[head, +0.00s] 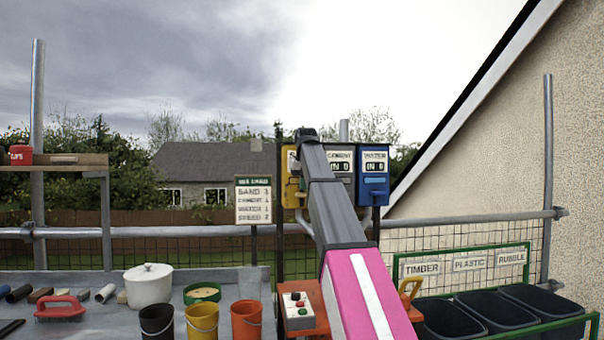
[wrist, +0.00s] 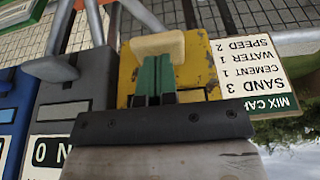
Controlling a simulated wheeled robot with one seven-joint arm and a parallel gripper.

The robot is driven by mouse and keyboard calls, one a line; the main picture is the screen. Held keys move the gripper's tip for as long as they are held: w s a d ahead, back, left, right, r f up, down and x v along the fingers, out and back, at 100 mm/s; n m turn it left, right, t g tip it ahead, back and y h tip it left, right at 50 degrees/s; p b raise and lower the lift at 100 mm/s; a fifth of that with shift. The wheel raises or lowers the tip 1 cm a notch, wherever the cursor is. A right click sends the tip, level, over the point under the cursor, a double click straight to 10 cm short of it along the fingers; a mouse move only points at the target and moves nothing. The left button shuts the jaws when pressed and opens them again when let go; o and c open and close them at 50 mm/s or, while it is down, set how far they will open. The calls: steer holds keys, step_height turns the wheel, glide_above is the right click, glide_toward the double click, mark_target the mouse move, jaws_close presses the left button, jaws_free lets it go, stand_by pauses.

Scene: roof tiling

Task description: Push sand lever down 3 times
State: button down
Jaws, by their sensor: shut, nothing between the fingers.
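The yellow sand dispenser (head: 291,190) stands at the left of the dispenser row in the head view, mostly hidden behind my arm. The wrist view is upside down and shows its yellow body (wrist: 203,75) with a pale, rounded lever handle (wrist: 158,44). My gripper (wrist: 155,60) is shut and empty. Its green fingertips are right at the handle's edge; I cannot tell whether they touch it. The mix card (head: 253,200) reads sand 3, cement 1, water 1, speed 2, and also shows in the wrist view (wrist: 245,72). The sand counter is hidden.
The grey cement dispenser (head: 341,172) and blue water dispenser (head: 374,178) stand close by on the right, both counters at 0. Below are a button box (head: 297,310), several buckets and a white pot (head: 149,286). Dark bins (head: 490,312) stand at the right.

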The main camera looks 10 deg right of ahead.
mark_target(303, 196)
steer(key=shift+f, duration=0.45)
steer(key=shift+s+f, duration=0.1)
steer(key=shift+f, duration=1.75)
